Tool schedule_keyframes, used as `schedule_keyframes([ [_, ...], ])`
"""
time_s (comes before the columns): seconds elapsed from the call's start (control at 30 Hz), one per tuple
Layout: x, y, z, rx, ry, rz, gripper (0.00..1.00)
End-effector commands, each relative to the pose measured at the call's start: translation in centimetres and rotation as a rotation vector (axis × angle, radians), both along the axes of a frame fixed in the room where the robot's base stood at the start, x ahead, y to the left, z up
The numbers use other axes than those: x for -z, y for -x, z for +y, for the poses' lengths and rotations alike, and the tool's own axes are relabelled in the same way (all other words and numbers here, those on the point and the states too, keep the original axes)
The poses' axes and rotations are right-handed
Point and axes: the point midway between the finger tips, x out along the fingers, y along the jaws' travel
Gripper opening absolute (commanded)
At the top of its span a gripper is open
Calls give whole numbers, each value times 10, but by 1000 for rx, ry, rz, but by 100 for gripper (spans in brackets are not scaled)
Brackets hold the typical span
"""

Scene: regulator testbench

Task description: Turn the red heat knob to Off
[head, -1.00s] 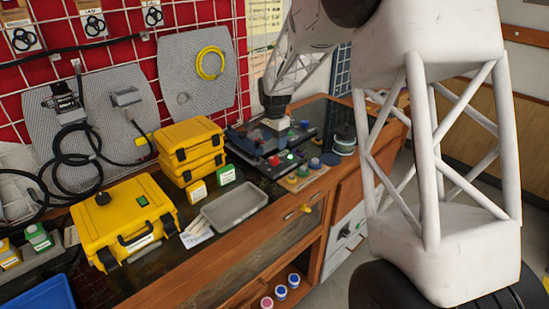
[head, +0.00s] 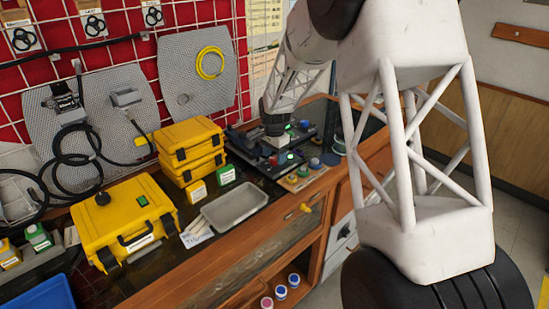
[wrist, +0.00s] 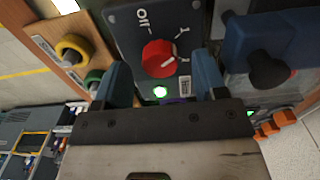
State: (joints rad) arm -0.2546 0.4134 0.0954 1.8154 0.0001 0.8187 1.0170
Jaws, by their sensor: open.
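The red heat knob (wrist: 159,58) sits on a dark panel (wrist: 128,37) in the wrist view. "Off" is printed at its upper left, with white tick marks around it. I cannot clearly tell where its pointer stands. My gripper (wrist: 161,66) is open, with one blue finger on each side of the knob and gaps visible between. In the head view my gripper (head: 276,140) is low over the bench devices, and a small red spot, likely the knob (head: 273,160), shows beside a green light.
A wooden strip (wrist: 88,28) with yellow and green knobs lies left of the panel in the wrist view. A blue device with a black knob (wrist: 268,70) stands close on the right. Yellow cases (head: 125,215) and a grey tray (head: 236,205) are on the bench.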

Motion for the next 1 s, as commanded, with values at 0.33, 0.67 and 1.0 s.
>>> schedule_keyframes([
  [0.33, 12, 0, 0, 0, 0, -1, 65],
  [0.67, 12, 0, 0, 0, 0, -1, 41],
  [1.0, 12, 0, 0, -5, 0, -1, 16],
])
